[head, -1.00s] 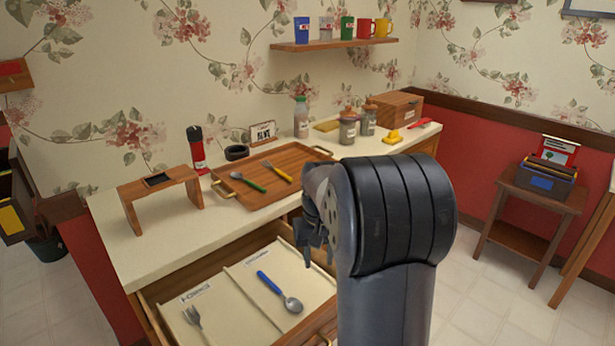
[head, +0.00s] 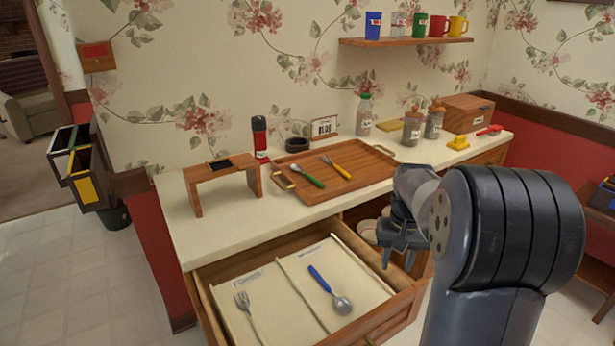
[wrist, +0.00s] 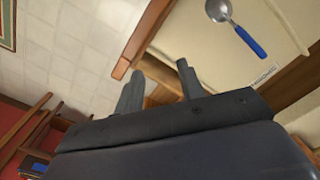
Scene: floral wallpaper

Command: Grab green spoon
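The green spoon (head: 309,178) lies on the wooden tray (head: 356,178) on the counter, beside a yellow-handled fork (head: 337,167). Its handle is green and its bowl is metal. My gripper (head: 393,262) hangs in front of the counter, right of the open drawer and well away from the spoon. In the wrist view my gripper (wrist: 160,78) has its two fingers apart with nothing between them. The green spoon is not in the wrist view.
The open drawer (head: 377,318) holds a blue-handled spoon (head: 328,288) and a fork (head: 246,311). A small wooden stand (head: 197,190) is left of the tray. Behind the tray are a black and red bottle (head: 260,137), a black ring (head: 297,145) and jars (head: 411,126).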

